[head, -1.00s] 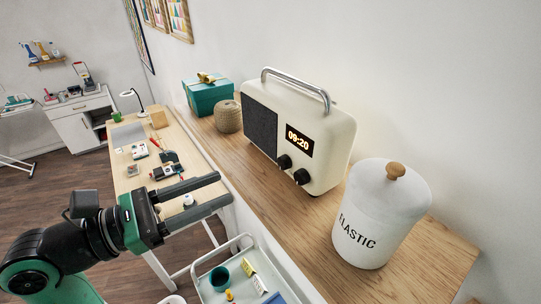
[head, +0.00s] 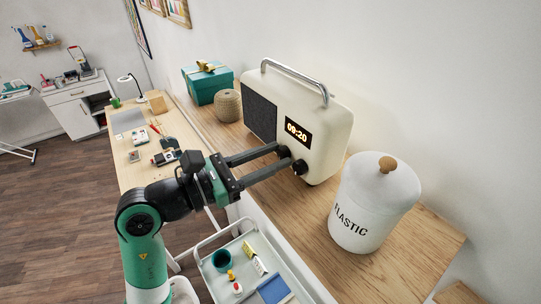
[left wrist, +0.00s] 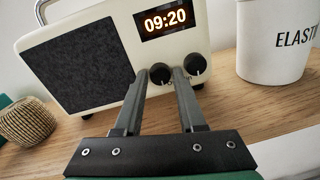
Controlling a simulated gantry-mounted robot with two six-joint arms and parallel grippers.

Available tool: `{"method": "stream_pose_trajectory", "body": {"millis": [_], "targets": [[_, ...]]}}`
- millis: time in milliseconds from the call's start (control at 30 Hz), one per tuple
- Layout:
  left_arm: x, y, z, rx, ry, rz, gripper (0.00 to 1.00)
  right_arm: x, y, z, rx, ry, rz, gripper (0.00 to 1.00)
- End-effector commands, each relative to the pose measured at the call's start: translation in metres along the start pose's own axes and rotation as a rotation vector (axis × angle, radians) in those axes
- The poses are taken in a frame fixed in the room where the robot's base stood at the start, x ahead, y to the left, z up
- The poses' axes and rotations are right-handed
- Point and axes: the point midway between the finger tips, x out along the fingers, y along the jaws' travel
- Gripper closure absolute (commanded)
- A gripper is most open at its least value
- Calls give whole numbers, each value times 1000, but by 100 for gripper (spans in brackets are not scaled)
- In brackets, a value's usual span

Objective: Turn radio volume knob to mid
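The cream radio (head: 322,123) stands on the wooden shelf, its clock reading 09:20. Below the display are two black knobs. In the left wrist view the left knob (left wrist: 160,73) shows between my fingertips, and the right knob (left wrist: 196,65) is just outside the right finger. In the head view the right knob (head: 300,167) is clear and the left one is partly hidden. My left gripper (head: 283,156) is open, its fingers on either side of the left knob; I cannot tell whether they touch it. My right gripper is not in view.
A white canister (head: 372,205) marked ELASTIC stands right of the radio. A twine ball (head: 228,105) and teal gift box (head: 207,84) are to its left. Below are a white cart (head: 215,284) and a cluttered worktable (head: 124,176). The shelf (head: 285,207) before the radio is clear.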

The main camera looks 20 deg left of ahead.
Motion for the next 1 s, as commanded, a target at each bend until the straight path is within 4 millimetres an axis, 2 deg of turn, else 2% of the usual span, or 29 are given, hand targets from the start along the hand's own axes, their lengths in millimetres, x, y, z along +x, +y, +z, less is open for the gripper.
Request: {"method": "stream_pose_trajectory", "body": {"millis": [33,200,367,567,800,833,900,1000], "targets": [[0,0,0,0,0,0,72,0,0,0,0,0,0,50],[0,0,0,0,0,0,100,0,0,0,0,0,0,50],[0,0,0,4,0,0,100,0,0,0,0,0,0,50],[0,0,1,124,7,-1,100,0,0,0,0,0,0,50],[0,0,1,130,8,-2,100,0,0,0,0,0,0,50],[0,0,1,130,8,-2,63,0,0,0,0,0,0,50],[0,0,1,130,8,-2,54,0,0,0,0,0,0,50],[0,0,0,130,8,-2,54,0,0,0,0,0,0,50]]}}
